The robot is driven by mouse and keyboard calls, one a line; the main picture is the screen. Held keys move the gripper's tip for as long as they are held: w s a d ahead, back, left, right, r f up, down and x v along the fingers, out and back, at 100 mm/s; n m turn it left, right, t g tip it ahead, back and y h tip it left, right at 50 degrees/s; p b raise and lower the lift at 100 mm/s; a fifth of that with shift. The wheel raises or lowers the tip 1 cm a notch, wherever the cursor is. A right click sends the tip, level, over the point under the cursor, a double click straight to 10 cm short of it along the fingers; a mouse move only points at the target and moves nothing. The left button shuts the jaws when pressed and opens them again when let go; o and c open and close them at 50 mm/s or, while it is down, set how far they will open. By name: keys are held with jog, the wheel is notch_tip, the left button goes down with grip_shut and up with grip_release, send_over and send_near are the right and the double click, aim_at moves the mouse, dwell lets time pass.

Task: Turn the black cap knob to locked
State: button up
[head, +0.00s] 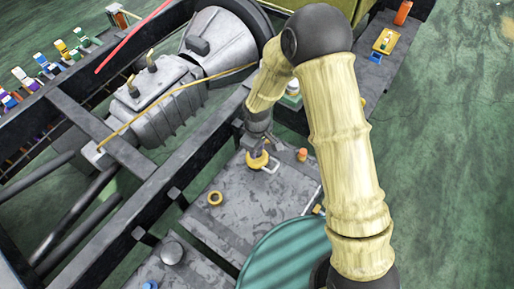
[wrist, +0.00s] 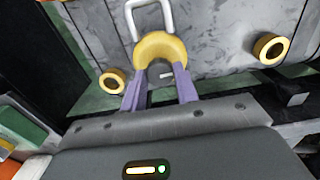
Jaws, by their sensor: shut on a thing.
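The black cap knob (wrist: 158,71) shows as a dark round shape inside a thick yellow collar (wrist: 161,45) in the wrist view. A short pale mark shows near it. My gripper (wrist: 159,82) has its two purple fingers on either side of the knob, shut on it. In the head view my gripper (head: 257,148) points down at the yellow collar (head: 258,160) on a grey box top. The knob itself is hidden there by the fingers. I cannot read any locked or unlocked marking.
A pale bar handle (wrist: 148,12) stands just beyond the collar. Yellow rings sit on either side in the wrist view, left (wrist: 112,81) and right (wrist: 270,47). In the head view an orange cap (head: 302,154) is close by, and chassis rails (head: 205,160) run to the left.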

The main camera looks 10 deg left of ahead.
dwell(0.4)
jog(key=o, duration=1)
notch_tip(320, 180, up, 17)
jog(key=shift+r+p, duration=0.2)
jog(key=shift+p, duration=0.6)
jog(key=s+d+r+m+t+p, duration=0.1)
jog(key=s+d+r+m+p, duration=0.1)
jog(key=d, duration=0.6)
jog(key=s+d+r+m+p, duration=0.3)
jog(key=d+r+m+p, duration=0.2)
jog(key=d+r+m, duration=0.2)
jog(key=s+d+r+m+t+p, duration=0.1)
jog(key=s+d+r+m+p, duration=0.1)
jog(key=d, duration=0.8)
jog(key=shift+s+d+r+m+t+p, duration=0.15)
jog(key=shift+r+m+p, duration=0.2)
jog(key=shift+r, duration=0.25)
jog(key=shift+d+r+m+t+p, duration=0.1)
jog(key=shift+r+m+p, duration=0.15)
jog(key=shift+r+m, duration=0.3)
jog(key=shift+s+d+r+m+t+p, duration=0.15)
jog(key=shift+r+m+p, duration=0.15)
jog(key=shift+r, duration=0.4)
